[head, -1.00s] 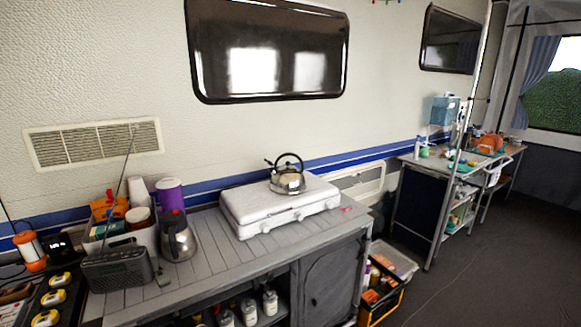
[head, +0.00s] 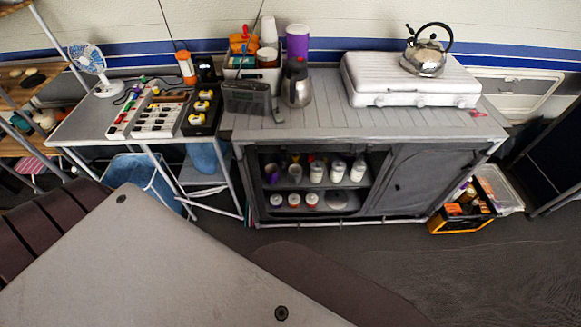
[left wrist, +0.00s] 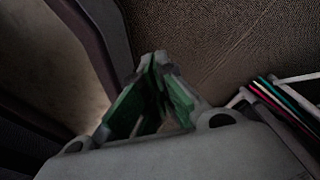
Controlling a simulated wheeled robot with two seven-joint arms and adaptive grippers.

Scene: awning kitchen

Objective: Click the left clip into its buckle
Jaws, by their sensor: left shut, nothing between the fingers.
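My left gripper (left wrist: 156,62) shows in the left wrist view, its two green-lined fingers meeting at the tips. It is shut and holds nothing. It points over a brown textured floor. It does not show in the head view. I cannot make out the left clip or its buckle in either view. My right gripper is not in view.
A grey counter (head: 330,121) carries a white stove (head: 410,98) with a kettle (head: 427,58). To its left, a side table (head: 80,122) holds a fan (head: 90,62) and a power panel (head: 157,113). A grey flat top (head: 150,270) fills the foreground.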

